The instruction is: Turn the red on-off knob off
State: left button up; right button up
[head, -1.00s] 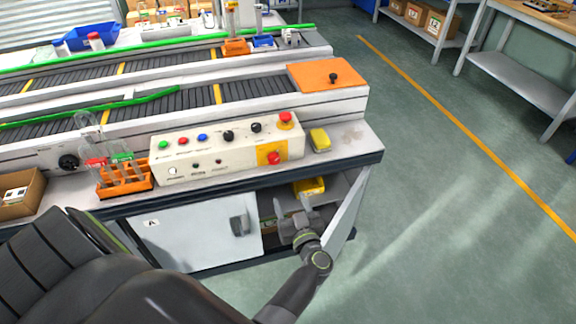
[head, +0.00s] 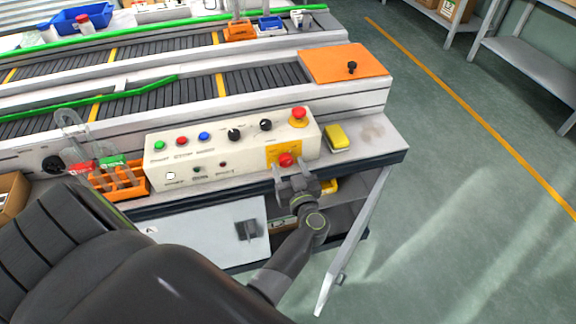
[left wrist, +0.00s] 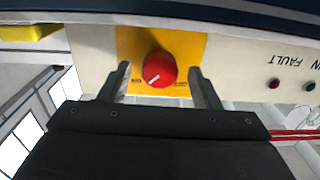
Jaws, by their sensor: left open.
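The red on-off knob (head: 286,160) sits on a yellow plate (head: 271,153) at the right end of the control panel's front face. In the left wrist view the knob (left wrist: 160,70) shows close up, with a white mark slanting to the lower left. The small labels beside it are too blurred to read. My left gripper (head: 291,173) is open just in front of the knob. In the wrist view its fingers stand on either side of the knob, with gaps to it. My right gripper is not in view.
The panel (head: 225,165) carries several other buttons and knobs, with a red mushroom button (head: 298,115) on top. A yellow block (head: 336,137) lies right of it. Below, a cabinet door (head: 352,245) hangs open. An orange rack (head: 118,183) stands at left.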

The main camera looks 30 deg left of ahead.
pick_arm(q)
jog(key=c, duration=1)
